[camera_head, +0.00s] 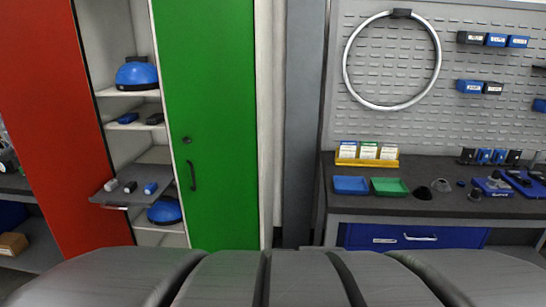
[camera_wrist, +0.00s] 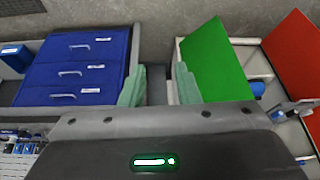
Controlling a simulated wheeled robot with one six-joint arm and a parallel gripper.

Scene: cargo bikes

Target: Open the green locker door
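I cannot make out the gripper in the head view.
A red door (camera_head: 60,120) stands open at left, beside shelves holding blue and dark items. A grey tray (camera_head: 131,188) juts out of the shelves near the green door's handle edge. A workbench (camera_head: 450,205) with bins and a blue drawer (camera_head: 400,237) stands at right.

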